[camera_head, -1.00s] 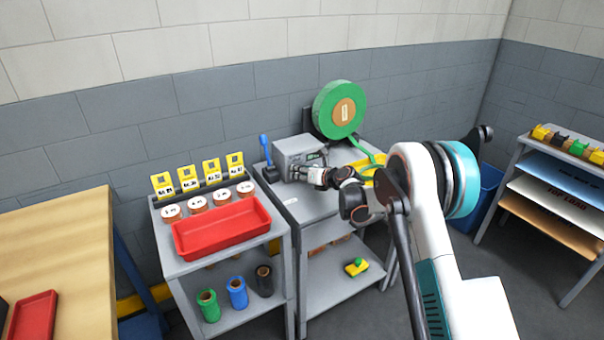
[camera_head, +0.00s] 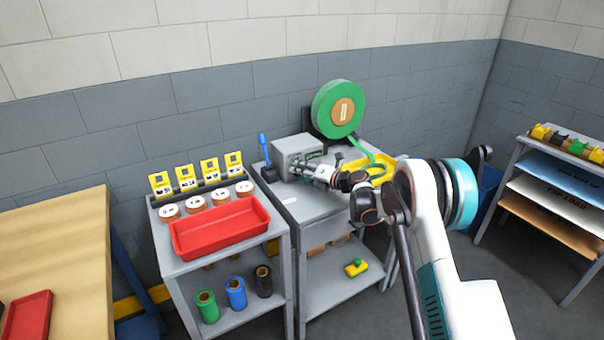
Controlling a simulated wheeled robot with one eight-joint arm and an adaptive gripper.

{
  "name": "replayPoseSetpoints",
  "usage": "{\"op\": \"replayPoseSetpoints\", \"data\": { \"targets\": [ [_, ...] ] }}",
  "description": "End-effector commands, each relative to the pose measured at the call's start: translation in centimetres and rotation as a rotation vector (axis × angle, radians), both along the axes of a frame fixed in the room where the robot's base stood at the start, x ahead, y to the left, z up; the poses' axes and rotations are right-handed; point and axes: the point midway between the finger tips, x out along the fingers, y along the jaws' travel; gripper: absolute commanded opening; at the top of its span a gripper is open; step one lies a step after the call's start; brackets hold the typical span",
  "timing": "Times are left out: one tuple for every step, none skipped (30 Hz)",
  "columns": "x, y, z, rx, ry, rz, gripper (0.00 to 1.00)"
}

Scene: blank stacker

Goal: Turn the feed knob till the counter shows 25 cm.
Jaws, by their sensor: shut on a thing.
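The grey feed machine (camera_head: 287,148) stands on the top of the grey cart in the middle. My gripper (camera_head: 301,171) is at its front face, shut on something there. The feed knob is hidden behind my fingers, so its angle cannot be read. A small dark green counter panel (camera_head: 313,155) shows on the front face, partly above my gripper; its digits are too small to read. A green strip (camera_head: 366,148) runs from the big green roll (camera_head: 333,106) behind the machine down toward the machine's right side.
A blue-handled lever (camera_head: 264,146) rises at the machine's left. A yellow tray (camera_head: 376,170) lies to the right, close to my wrist. A red tray (camera_head: 262,212), labelled rolls and yellow cards (camera_head: 208,168) fill the left cart. A shelf rack (camera_head: 560,181) stands at the right.

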Motion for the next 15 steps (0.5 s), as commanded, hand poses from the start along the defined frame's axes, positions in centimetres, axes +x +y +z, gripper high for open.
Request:
{"op": "replayPoseSetpoints", "data": {
  "targets": [
    [0.02, -0.07, -0.05, 0.004, 0.003, -0.001, 0.15],
    [0.02, -0.07, -0.05, 0.006, 0.005, 0.000, 0.15],
    [0.03, -0.07, -0.04, 0.008, 0.006, 0.000, 0.15],
    [0.02, -0.07, -0.05, 0.009, 0.007, -0.001, 0.15],
    [0.03, -0.07, -0.04, 0.009, 0.007, 0.000, 0.15],
    [0.02, -0.06, -0.04, 0.010, 0.008, -0.001, 0.15],
    [0.03, -0.07, -0.04, 0.010, 0.008, -0.001, 0.15],
    [0.03, -0.07, -0.04, 0.010, 0.008, -0.001, 0.15],
    [0.02, -0.06, -0.04, 0.010, 0.008, -0.001, 0.15],
    [0.03, -0.07, -0.04, 0.010, 0.008, -0.001, 0.15],
    [0.02, -0.06, -0.04, 0.010, 0.008, -0.001, 0.15],
    [0.03, -0.07, -0.04, 0.010, 0.008, -0.001, 0.15],
    [0.02, -0.06, -0.04, 0.010, 0.008, -0.001, 0.15],
    [0.02, -0.07, -0.05, 0.010, 0.008, -0.001, 0.15],
    [0.02, -0.07, -0.05, 0.010, 0.008, -0.001, 0.43]
  ]
}}
